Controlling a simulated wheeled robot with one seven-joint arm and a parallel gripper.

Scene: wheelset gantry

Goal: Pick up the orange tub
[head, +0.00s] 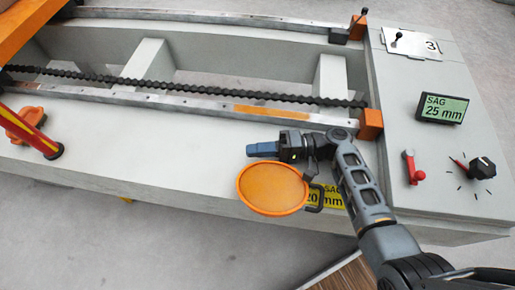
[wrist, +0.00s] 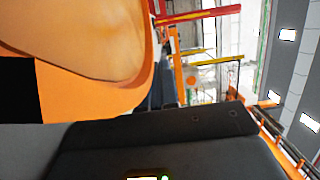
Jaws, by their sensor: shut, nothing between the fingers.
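The orange tub (head: 273,188) shows as a round orange top with a dark handle (head: 316,197) on its right side. It overlaps the front edge of the grey bench, and I cannot tell what it rests on. In the wrist view a large orange and tan shape, apparently the tub (wrist: 110,95), fills the upper left, very close. My gripper (head: 258,149) is shut and empty, its blue fingers pointing left just beyond the tub's far rim. I cannot tell whether they touch it. The fingertips are not clear in the wrist view.
The grey bench (head: 200,120) carries rails and a dark chain (head: 190,87). A panel at right has a display (head: 443,108), a red lever (head: 412,168) and a black knob (head: 482,167). A red-yellow bar (head: 30,130) and an orange piece (head: 24,122) are at left. A yellow label (head: 327,197) is partly hidden.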

